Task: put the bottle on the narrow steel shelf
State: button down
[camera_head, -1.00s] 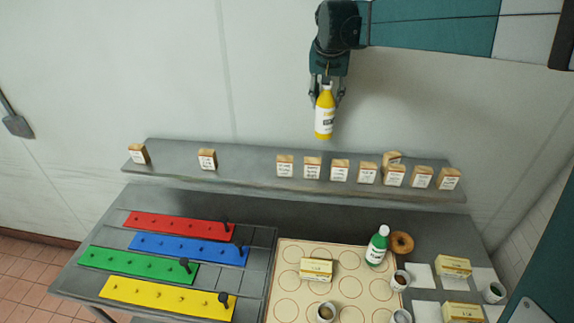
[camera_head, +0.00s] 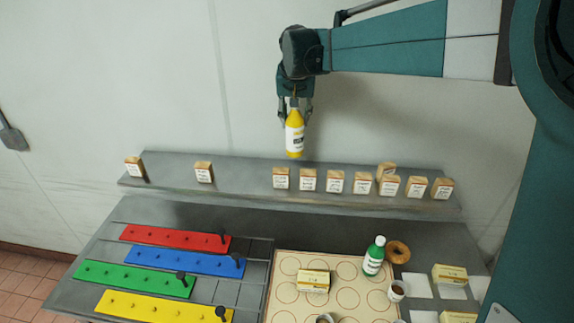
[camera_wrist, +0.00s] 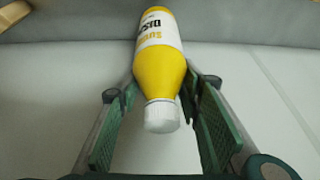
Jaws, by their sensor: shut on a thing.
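A yellow bottle (camera_head: 294,134) with a white label and white cap is held by my gripper (camera_head: 294,108), roughly upright above the narrow steel shelf (camera_head: 240,177). In the wrist view the bottle (camera_wrist: 160,65) lies between my gripper's two green-padded fingers (camera_wrist: 158,112), its cap toward the camera. The bottle's base appears above the back of the shelf, in front of the wall; the exact gap cannot be told. A second bottle, green with a white label (camera_head: 373,257), stands on the board on the table below.
Several small labelled blocks (camera_head: 204,172) stand along the shelf. A bare stretch of shelf lies between the second block from the left and the middle group.

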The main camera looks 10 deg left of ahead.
aim_at(295, 120)
jog(key=shift+f+p, duration=0.4)
jog(key=shift+f, duration=2.35)
jog(key=shift+f+p, duration=0.3)
jog(key=shift+f, duration=1.9)
jog(key=c, duration=1.6)
grip_release()
jog(key=shift+c, duration=0.2)
jog(key=shift+b+v, duration=0.7)
jog(key=shift+v, duration=5.4)
